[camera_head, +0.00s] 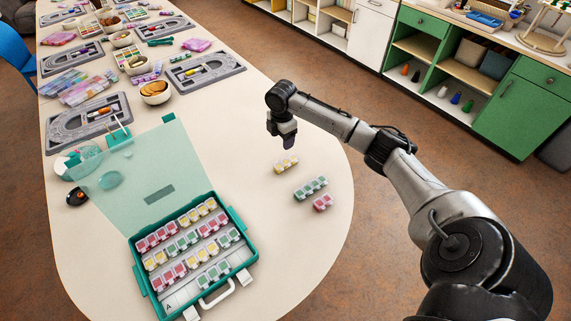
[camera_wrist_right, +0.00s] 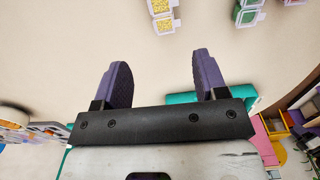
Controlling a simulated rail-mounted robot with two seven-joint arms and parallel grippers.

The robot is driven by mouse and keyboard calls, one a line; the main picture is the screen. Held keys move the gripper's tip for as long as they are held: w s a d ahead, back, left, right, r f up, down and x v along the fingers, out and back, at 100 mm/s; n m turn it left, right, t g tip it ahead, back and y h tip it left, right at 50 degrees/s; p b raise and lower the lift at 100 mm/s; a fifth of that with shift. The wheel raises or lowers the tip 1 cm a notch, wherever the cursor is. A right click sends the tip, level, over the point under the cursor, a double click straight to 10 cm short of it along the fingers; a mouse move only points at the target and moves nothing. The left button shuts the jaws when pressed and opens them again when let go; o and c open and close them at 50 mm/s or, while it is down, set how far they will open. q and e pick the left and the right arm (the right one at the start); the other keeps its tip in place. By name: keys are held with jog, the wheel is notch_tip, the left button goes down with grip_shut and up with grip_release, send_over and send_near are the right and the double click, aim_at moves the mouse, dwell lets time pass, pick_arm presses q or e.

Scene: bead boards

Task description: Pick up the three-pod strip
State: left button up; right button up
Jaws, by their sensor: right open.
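Three loose pod strips lie on the cream table. The green strip (camera_head: 311,187) is the longest and looks like the three-pod one. A shorter yellow strip (camera_head: 286,165) lies behind it and a short pink strip (camera_head: 323,202) in front. My right gripper (camera_head: 288,144) is above the table, just behind the yellow strip, pointing down and empty. In the right wrist view my right gripper (camera_wrist_right: 162,60) has its purple fingers wide apart. There the yellow strip (camera_wrist_right: 162,14) and the green strip (camera_wrist_right: 249,11) are cut off by the top edge. My left gripper is not in view.
An open teal case (camera_head: 249,250) with rows of coloured pods stands left of the strips, its clear lid (camera_head: 150,180) raised behind. Grey boards (camera_head: 88,124) and bowls (camera_head: 155,93) fill the table's far left. The table around the strips is clear; its rounded edge lies to the right.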

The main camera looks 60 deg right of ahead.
jog(key=b, duration=0.2)
send_over(285, 162)
jog(key=f, duration=0.7)
jog(key=shift+w+a+f, duration=0.1)
jog(key=shift+w+f, duration=0.1)
jog(key=shift+w, duration=0.05)
jog(key=shift+f, duration=0.45)
jog(key=shift+s+f+b, duration=0.15)
jog(key=shift+f+b, duration=0.45)
jog(key=shift+f, duration=0.8)
jog(key=shift+s+f+b, duration=0.1)
jog(key=shift+f+b, duration=0.45)
jog(key=shift+f, duration=0.8)
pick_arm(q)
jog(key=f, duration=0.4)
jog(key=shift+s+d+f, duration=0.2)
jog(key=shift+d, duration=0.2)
pick_arm(e)
jog(key=shift+c, duration=0.5)
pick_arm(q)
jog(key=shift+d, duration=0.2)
pick_arm(e)
jog(key=shift+r, duration=0.1)
jog(key=c, duration=0.7)
